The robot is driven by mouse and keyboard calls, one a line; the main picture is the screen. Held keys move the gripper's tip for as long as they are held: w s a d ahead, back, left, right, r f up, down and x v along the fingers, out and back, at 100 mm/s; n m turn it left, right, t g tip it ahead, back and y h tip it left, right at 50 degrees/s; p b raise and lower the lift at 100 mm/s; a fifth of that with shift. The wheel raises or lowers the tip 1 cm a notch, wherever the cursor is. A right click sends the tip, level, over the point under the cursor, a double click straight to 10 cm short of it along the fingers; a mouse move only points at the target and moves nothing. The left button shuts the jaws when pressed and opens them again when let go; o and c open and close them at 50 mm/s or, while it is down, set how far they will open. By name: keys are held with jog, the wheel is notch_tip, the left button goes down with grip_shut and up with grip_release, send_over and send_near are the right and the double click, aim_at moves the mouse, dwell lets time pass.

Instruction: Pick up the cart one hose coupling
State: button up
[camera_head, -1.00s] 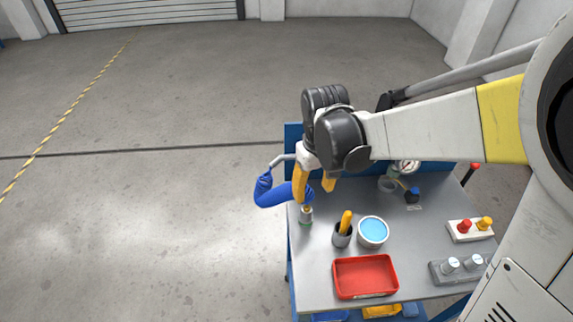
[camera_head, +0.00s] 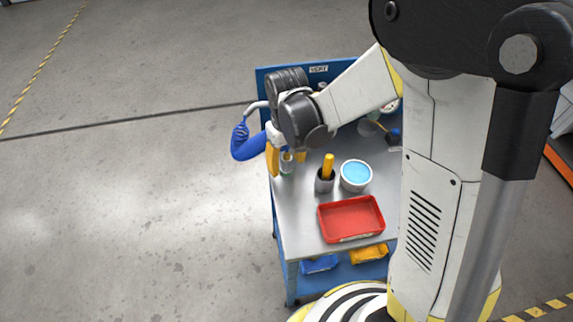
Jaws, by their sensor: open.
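The small upright fitting (camera_head: 287,168), with a pale top and a green base, stands at the left edge of the cart top. It looks like the hose coupling, but it is small and partly hidden by my gripper. My gripper (camera_head: 286,163) points down with its two yellow fingers apart. One finger shows left of the fitting and the other to its right, so the fitting appears between them in this view. I cannot tell whether either finger touches it. The cart top (camera_head: 305,225) is grey.
A dark cup (camera_head: 324,182) with a yellow-handled tool, a tub of blue contents (camera_head: 355,176) and a red tray (camera_head: 351,218) stand close by on the right. A curved blue thing (camera_head: 247,142) hangs off the left side. Open floor lies left.

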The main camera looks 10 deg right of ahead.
grip_shut()
jog(key=shift+r, duration=0.1)
